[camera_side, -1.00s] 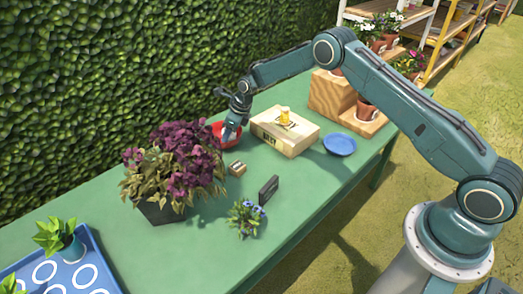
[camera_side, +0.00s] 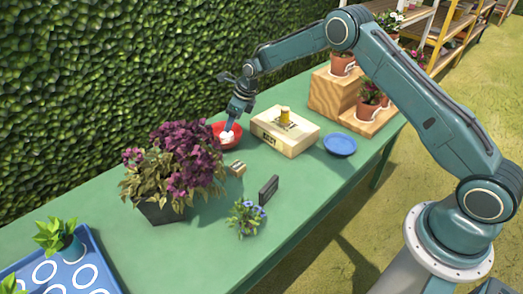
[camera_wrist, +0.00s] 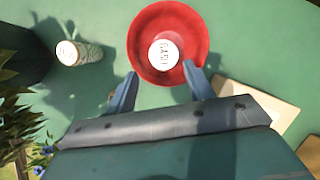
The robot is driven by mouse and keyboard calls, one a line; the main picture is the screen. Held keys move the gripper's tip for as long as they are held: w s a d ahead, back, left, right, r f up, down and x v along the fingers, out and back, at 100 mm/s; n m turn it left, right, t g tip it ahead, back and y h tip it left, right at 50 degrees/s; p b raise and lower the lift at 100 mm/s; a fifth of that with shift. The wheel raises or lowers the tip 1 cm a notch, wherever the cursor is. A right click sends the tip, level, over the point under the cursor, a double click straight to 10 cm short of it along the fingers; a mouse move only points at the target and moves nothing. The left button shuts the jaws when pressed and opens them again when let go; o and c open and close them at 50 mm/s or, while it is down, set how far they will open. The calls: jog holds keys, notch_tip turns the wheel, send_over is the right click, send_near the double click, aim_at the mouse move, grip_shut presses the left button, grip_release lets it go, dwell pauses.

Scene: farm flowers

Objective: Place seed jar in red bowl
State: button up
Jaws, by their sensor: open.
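A white round-topped jar (camera_wrist: 164,54) with dark lettering sits inside the red bowl (camera_wrist: 140,40) in the wrist view. In the side view the jar (camera_side: 226,138) is a small white shape in the red bowl (camera_side: 238,144), partly hidden by my fingers. My gripper (camera_wrist: 160,72) is open, its fingers apart at the near side of the bowl in the wrist view. In the side view my gripper (camera_side: 231,124) points down just over the bowl and jar.
A purple-leaved plant (camera_side: 180,165) stands in a dark planter left of the bowl. A cream box (camera_side: 285,135) with a yellow item (camera_side: 285,115) on top stands right. A blue plate (camera_side: 340,145), a small dark sign (camera_side: 268,190) and blue flowers (camera_side: 246,215) are nearby.

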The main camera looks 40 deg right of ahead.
jog(key=v, duration=0.7)
jog(key=shift+s+r, duration=0.15)
jog(key=shift+r, duration=0.15)
jog(key=shift+r, duration=0.15)
jog(key=s+r+n+h, duration=0.1)
jog(key=s+r+n, duration=1.3)
jog(key=s+r, duration=0.6)
jog(key=s+n+t+h, duration=0.1)
jog(key=s+n, duration=1.4)
jog(key=s, duration=1)
jog(key=shift+r+n+t, duration=0.25)
jog(key=shift+n+t, duration=0.05)
jog(key=shift+t, duration=0.1)
jog(key=shift+o, duration=0.3)
jog(key=shift+d, duration=0.1)
